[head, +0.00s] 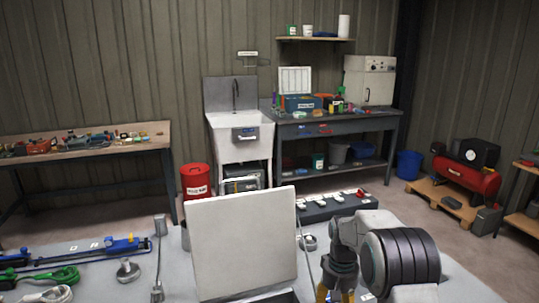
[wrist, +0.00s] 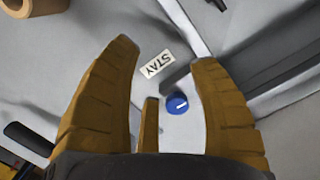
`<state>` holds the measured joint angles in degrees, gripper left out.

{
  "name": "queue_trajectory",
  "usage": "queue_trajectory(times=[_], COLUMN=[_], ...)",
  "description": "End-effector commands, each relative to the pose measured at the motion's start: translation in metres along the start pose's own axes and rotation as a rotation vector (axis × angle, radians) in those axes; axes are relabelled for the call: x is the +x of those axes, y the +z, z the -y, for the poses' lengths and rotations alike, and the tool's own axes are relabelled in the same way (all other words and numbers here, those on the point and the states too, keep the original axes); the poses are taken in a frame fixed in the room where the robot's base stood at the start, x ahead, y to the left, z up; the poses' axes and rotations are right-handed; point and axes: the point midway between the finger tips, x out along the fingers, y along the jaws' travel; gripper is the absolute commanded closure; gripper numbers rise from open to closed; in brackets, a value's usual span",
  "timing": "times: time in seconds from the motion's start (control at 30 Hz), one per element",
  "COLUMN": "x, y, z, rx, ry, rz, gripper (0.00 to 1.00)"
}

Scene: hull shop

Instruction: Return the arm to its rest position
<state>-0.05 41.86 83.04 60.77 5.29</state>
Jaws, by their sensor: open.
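My arm shows at the lower right of the head view, bent, with a dark ribbed joint cover and my gripper (head: 335,294) pointing down at the bottom edge. Its yellow-brown fingers are partly cut off there. Beyond the fingers are a light grey surface, a white label reading STAY (wrist: 156,64) and a round blue knob-like piece (wrist: 177,103) with a white mark. I cannot tell the distance to them.
A pale upright panel (head: 243,243) stands left of my arm on the grey worktop (head: 458,284). Blue bar clamps (head: 82,253) and green-handled tools (head: 40,278) lie at the left. Behind are a dark strip with white fittings (head: 322,205), a sink (head: 240,137) and benches.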

Motion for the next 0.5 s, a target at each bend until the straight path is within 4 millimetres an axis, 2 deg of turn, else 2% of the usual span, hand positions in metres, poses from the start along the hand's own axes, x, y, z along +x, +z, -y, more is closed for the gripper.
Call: queue_trajectory(times=[0.03,0.17,0.5], x=[-0.001,-0.007,-0.042], y=[0.018,0.065,0.195], z=[-0.002,-0.006,-0.018], rx=[-0.02,-0.062,-0.099], ry=[0.001,0.002,0.001], rz=[0.016,0.038,0.016], gripper=[0.45,0.45,0.45])
